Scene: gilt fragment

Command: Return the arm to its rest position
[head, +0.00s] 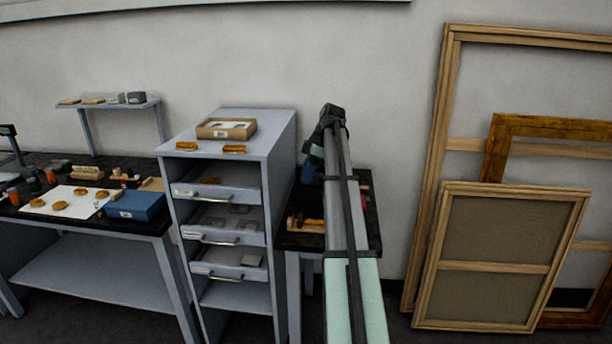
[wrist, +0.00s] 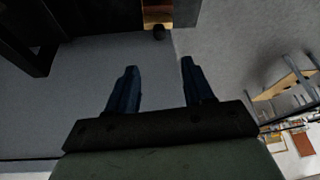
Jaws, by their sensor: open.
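My arm (head: 345,220) stretches forward and up from the bottom of the head view, its dark elbow-like end in front of the wall. It passes in front of a small dark table to the right of the cabinet. My gripper (wrist: 158,65) shows in the wrist view with its two dark blue fingers apart and nothing between them. In the head view the fingers are not clearly visible. The wrist view shows a plain grey surface beyond the fingers.
A grey cabinet (head: 280,135) with open drawers stands left of my arm, with a cardboard box (head: 205,130) and gilt pieces on top. A workbench (head: 150,226) with a blue box (head: 136,206) is farther left. Wooden frames (head: 436,170) lean against the wall at right.

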